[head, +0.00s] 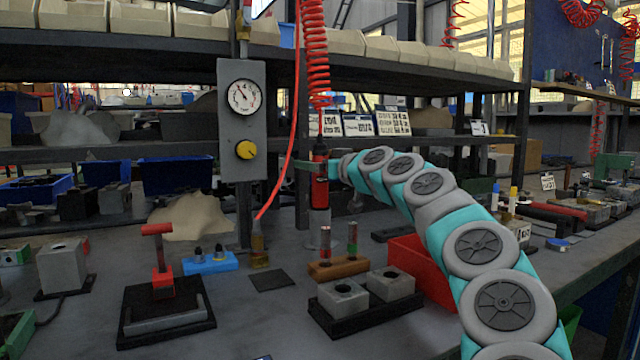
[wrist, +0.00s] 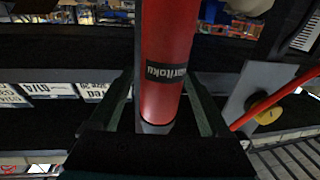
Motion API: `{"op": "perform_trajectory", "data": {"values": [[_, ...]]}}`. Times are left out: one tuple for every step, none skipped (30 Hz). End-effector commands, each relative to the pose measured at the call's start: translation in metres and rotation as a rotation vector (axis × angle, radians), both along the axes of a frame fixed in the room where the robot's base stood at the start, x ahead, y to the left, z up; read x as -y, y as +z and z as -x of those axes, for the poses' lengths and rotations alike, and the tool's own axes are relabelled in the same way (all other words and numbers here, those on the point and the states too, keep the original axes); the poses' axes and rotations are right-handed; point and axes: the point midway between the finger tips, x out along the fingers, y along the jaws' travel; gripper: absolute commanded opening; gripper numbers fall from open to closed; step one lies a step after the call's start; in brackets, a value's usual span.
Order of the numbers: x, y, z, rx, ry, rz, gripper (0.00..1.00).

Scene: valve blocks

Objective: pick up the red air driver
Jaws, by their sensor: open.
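The red air driver (head: 320,188) hangs upright below a red coiled hose in the middle of the head view. It has a dark upper part and a red body. In the wrist view the driver (wrist: 170,45) fills the upper middle, with a dark label band on it. My gripper (head: 318,166) reaches in from the right at the driver's upper body. In the wrist view its fingers (wrist: 162,92) stand apart on both sides of the driver, with a visible gap at each side. The gripper is open and the driver is between the fingers.
A grey gauge panel (head: 243,122) with a yellow knob stands left of the driver. A wooden block (head: 338,267) with upright pieces and a black base with metal blocks (head: 366,300) lie below. A red bin (head: 420,270) sits under my arm.

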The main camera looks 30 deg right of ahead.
Motion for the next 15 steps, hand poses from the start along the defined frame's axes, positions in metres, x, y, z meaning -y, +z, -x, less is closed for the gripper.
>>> {"op": "perform_trajectory", "data": {"values": [[-0.0004,0.0006,-0.0044,0.000,-0.002,0.000,0.81],[-0.0009,0.0008,-0.0060,0.001,-0.001,0.000,0.81],[-0.0015,0.0009,-0.0078,0.001,-0.001,0.000,0.81],[-0.0020,0.0008,-0.0086,0.001,0.000,0.001,0.81],[-0.0022,0.0008,-0.0091,0.001,0.000,0.001,0.81],[-0.0022,0.0008,-0.0093,0.001,0.000,0.001,0.81],[-0.0022,0.0008,-0.0094,0.002,0.000,0.001,0.81],[-0.0022,0.0007,-0.0093,0.002,0.000,0.001,0.81],[-0.0022,0.0007,-0.0092,0.002,0.000,0.001,0.81],[-0.0022,0.0006,-0.0092,0.001,0.000,0.001,0.81],[-0.0022,0.0006,-0.0092,0.001,0.000,0.001,0.81],[-0.0022,0.0006,-0.0092,0.001,0.000,0.001,0.79],[-0.0021,0.0006,-0.0092,0.001,0.000,0.001,0.76],[-0.0022,0.0006,-0.0092,0.001,0.000,0.001,0.72],[-0.0021,0.0006,-0.0091,0.001,0.000,0.001,0.68]]}}
